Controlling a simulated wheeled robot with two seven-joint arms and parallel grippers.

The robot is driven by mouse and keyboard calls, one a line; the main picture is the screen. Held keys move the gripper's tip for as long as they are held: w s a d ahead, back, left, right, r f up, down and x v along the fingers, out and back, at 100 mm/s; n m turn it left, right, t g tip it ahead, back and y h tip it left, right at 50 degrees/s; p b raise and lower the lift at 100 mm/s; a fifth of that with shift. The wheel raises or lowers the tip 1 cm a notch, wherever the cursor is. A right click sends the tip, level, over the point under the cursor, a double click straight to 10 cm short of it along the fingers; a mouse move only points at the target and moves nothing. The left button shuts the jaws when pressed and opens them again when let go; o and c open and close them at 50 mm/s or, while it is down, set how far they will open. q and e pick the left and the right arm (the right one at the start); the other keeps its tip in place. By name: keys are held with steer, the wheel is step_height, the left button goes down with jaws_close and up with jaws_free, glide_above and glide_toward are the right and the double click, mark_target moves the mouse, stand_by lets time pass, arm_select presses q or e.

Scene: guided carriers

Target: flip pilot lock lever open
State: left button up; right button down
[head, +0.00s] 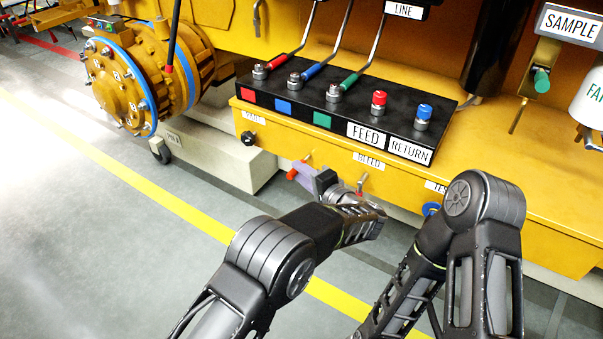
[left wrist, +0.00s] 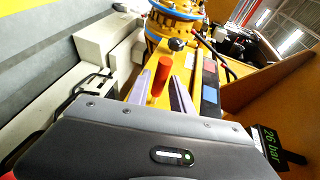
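A lever with a red-orange handle (head: 292,174) sticks out from the front of the yellow panel, between a black knob and the BLEED tap; I take it to be the pilot lock lever. Its label cannot be read. My left gripper (head: 304,176) is at this handle, and its fingers partly cover it in the head view. In the left wrist view, the red handle (left wrist: 161,77) stands between the two purple-grey fingers of my left gripper (left wrist: 161,94). Gaps show on both sides, so the gripper looks open around it. My right gripper is not in view.
A black console (head: 340,102) with coloured levers and the FEED and RETURN knobs sits on the yellow ledge above. The black knob (head: 248,138) is left of the handle, the BLEED tap (head: 361,183) right. Pale blocks (head: 222,157) stand below left. Floor in front is clear.

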arm_select(q)
steer(key=b+v, duration=0.1)
steer(key=v, duration=0.6)
steer(key=shift+s+d, duration=0.2)
steer(key=shift+s, duration=0.1)
